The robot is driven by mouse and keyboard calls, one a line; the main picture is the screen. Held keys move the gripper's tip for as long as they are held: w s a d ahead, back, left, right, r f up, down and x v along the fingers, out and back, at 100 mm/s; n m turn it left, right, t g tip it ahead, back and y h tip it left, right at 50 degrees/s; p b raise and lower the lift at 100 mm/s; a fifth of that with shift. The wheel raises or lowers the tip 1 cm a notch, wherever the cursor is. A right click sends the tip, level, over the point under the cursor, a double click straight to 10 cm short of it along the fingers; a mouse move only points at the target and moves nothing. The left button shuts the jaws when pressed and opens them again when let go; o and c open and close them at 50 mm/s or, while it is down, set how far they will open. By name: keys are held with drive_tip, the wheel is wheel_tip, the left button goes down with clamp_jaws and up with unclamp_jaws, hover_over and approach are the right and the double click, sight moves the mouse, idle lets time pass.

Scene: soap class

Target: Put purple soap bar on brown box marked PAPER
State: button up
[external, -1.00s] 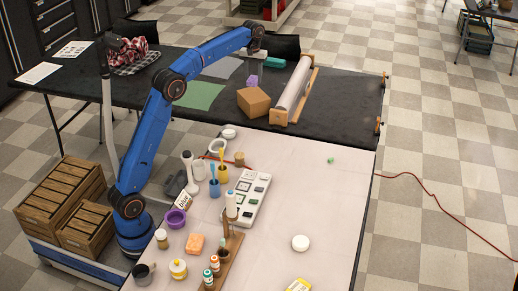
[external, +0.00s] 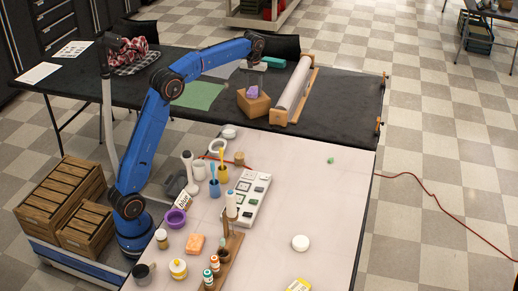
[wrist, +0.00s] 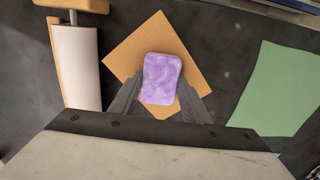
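The purple soap bar (wrist: 161,79) is between the two fingers of my gripper (wrist: 160,98) in the wrist view, with a finger against each side. In the external view the soap bar (external: 252,93) is at the top of the brown box (external: 254,108), under my gripper (external: 252,87). In the wrist view the brown box (wrist: 124,55) lies behind the soap bar, turned at an angle. I cannot tell whether the soap touches the box top. No PAPER marking can be read on the box.
A white roll on a wooden stand (external: 293,88) is close to the right of the box. A green sheet (external: 201,96) lies flat to the left, and a teal block (external: 271,62) is behind. The black table is clear at the far right.

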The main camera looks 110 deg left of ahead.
sight(253, 90)
drive_tip(key=o, duration=0.4)
drive_tip(key=shift+r, duration=0.1)
wheel_tip(253, 90, up, 12)
idle(0.5)
idle(0.4)
